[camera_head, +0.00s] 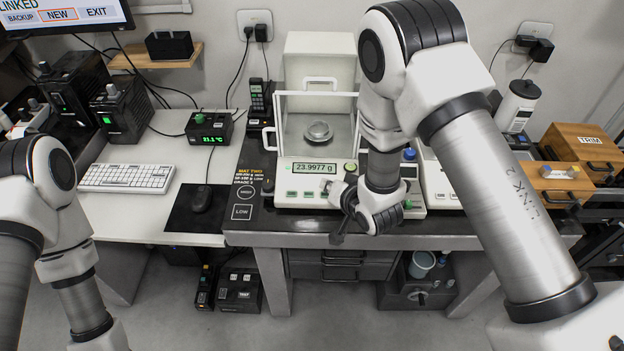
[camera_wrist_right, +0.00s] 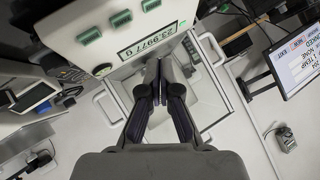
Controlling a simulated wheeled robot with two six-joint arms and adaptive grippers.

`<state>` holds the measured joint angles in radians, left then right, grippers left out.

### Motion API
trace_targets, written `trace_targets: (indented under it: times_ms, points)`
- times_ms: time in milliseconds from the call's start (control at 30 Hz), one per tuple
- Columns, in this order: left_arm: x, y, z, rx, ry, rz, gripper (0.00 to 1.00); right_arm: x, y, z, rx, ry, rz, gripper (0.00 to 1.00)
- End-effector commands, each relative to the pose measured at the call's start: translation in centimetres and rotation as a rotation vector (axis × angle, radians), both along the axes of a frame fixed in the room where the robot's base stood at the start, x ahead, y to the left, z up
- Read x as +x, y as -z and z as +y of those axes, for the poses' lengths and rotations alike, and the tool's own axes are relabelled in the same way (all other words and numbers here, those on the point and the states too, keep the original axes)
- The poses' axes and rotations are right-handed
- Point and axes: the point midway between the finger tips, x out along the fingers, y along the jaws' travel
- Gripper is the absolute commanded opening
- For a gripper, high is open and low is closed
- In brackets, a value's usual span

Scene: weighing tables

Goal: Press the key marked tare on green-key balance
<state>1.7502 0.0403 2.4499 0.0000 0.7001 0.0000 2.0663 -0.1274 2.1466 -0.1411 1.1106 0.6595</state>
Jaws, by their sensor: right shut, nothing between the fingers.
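The green-key balance (camera_head: 284,167) stands on the dark weighing table, with green keys (camera_head: 308,194) along its front panel. Its lit display (camera_head: 313,168) reads 23.9977 g, and a small round metal object (camera_head: 318,131) is in its glass chamber. In the right wrist view the display (camera_wrist_right: 153,40) and several green keys (camera_wrist_right: 121,18) appear tilted; their labels are too small to read. My right gripper (camera_head: 341,233) is shut and empty at the panel's right front. Its closed fingers (camera_wrist_right: 167,66) overlap the panel beside the display; contact cannot be told. My left gripper is out of frame.
A second balance with a blue knob (camera_head: 409,154) stands close on the right, partly hidden by my right arm. A dark mat (camera_head: 243,205), mouse (camera_head: 201,199) and keyboard (camera_head: 127,178) lie to the left. Wooden boxes (camera_head: 580,150) stand far right.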

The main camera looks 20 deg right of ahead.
Motion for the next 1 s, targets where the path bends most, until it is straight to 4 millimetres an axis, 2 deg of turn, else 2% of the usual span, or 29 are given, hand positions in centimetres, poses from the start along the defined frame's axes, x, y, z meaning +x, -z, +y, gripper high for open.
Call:
trace_targets:
  times_ms: [33, 133, 500, 667, 1000]
  points:
    - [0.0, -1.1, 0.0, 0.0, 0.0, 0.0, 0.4, 0.4, -1.9, 0.2, -0.003, -0.005, -0.015, 0.0]
    - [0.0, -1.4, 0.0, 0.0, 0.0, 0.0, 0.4, 0.7, -3.0, 0.3, -0.005, -0.008, -0.03, 0.0]
    - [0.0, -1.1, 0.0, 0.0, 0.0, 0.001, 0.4, 0.8, -2.9, 0.3, -0.005, -0.007, -0.033, 0.0]
    - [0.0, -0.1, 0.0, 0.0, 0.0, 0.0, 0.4, 1.1, -1.7, 0.2, -0.005, -0.007, -0.032, 0.0]
    - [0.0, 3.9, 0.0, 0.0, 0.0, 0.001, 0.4, 2.4, 3.2, -0.2, -0.005, -0.008, -0.033, 0.0]
